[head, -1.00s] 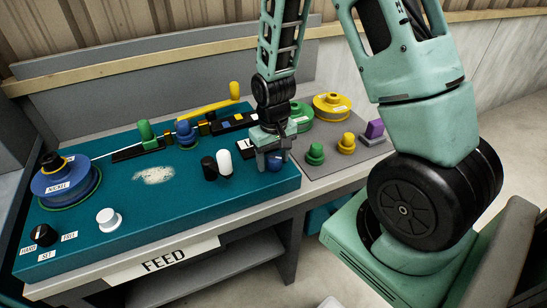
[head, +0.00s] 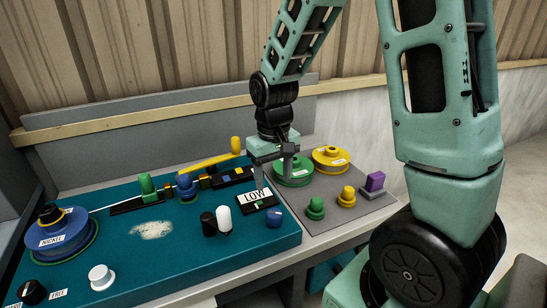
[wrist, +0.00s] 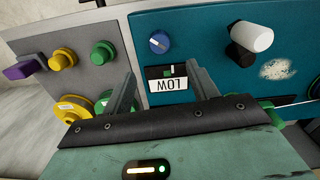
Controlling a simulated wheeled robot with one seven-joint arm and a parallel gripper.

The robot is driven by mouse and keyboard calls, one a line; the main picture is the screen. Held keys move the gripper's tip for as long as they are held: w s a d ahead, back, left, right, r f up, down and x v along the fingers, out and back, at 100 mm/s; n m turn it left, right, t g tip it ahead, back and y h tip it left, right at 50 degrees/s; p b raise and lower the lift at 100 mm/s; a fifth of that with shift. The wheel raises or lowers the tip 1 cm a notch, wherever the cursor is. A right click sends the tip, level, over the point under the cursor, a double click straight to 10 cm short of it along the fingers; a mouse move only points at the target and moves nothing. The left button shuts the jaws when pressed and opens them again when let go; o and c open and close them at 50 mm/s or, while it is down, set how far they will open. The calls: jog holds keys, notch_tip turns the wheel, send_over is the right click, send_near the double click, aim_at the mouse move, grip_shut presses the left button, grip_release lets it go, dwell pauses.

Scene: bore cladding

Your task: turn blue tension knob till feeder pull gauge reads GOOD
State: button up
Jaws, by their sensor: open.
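The blue tension knob (head: 274,217) sits uncovered near the right front of the teal panel. It also shows in the wrist view (wrist: 159,42), with a white pointer line across its face. The feeder pull gauge (head: 255,196) behind it reads LOW; its label appears upside down in the wrist view (wrist: 167,85). My gripper (head: 273,177) is above and behind the knob, near the gauge, apart from the knob. Its two fingers (wrist: 161,72) are spread and empty in the wrist view.
Black and white knobs (head: 223,216) stand left of the tension knob. Green and yellow spools (head: 330,157), green and yellow knobs (head: 346,196) and a purple block (head: 374,184) stand on the grey plate at right. A nickel-labelled blue spool (head: 58,235) is at far left.

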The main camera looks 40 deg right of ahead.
notch_tip(320, 180, up, 5)
jog(key=shift+f, duration=0.1)
dwell(0.7)
